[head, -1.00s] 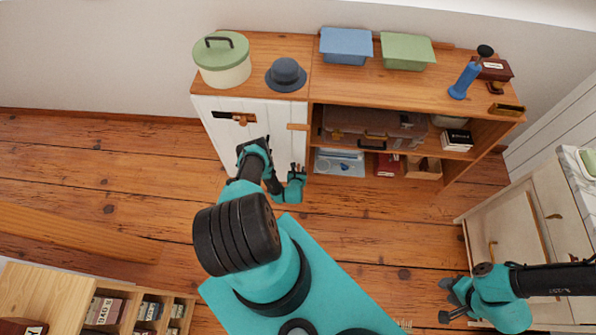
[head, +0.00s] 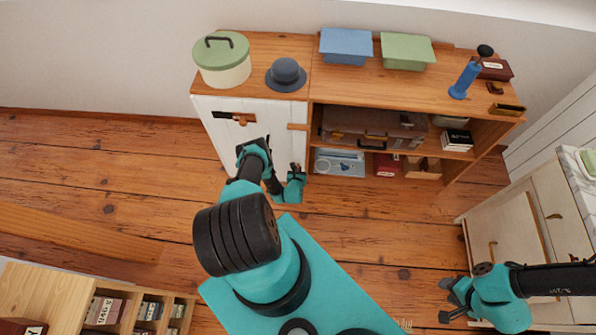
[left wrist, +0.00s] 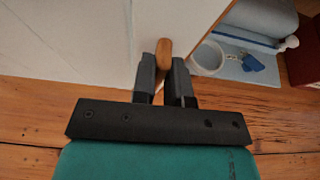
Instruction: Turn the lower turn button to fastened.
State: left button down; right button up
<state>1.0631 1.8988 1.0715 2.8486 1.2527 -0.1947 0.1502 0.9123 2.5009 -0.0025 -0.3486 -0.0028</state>
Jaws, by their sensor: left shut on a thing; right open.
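The white cabinet door (head: 222,142) stands at the left of the wooden cabinet. The upper turn button (head: 297,127), a small wooden bar, lies horizontally across the door's right edge. The lower turn button (left wrist: 165,50) is a rounded wooden piece between the fingers of my left gripper (left wrist: 168,75), which is shut on it. In the head view my left gripper (head: 297,168) is low at the door's right edge and hides this button. My right gripper (head: 446,300) is open and empty at the lower right, away from the cabinet.
A wooden catch (head: 241,119) sits at the door's top. Right of the door, open shelves hold a brown suitcase (head: 372,124), a blue tray (head: 338,168) and boxes. A green-lidded pot (head: 222,65) and a hat (head: 286,74) stand on top. A pale cabinet (head: 515,225) stands at right.

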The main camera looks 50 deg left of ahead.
pick_arm(q)
jog(key=shift+s+a+f+n+t+h, duration=0.1)
jog(key=shift+s+a+n+t+h, duration=0.1)
jog(key=shift+n+t+h, duration=0.4)
jog(key=shift+s+a+f+n+t+h, duration=0.15)
jog(key=shift+s+a+n+t, duration=0.1)
jog(key=shift+n, duration=0.7)
jog(key=shift+s+a+f+n+t+h, duration=0.1)
jog(key=shift+s+a+n+t+h, duration=0.1)
jog(key=shift+n+t+h, duration=0.4)
jog(key=shift+y, duration=0.25)
jog(key=c, duration=1.1)
grip_release()
jog(key=shift+c, duration=0.2)
jog(key=shift+r, duration=0.1)
jog(key=v, duration=1.7)
jog(key=shift+r, duration=0.35)
jog(key=shift+d, duration=0.1)
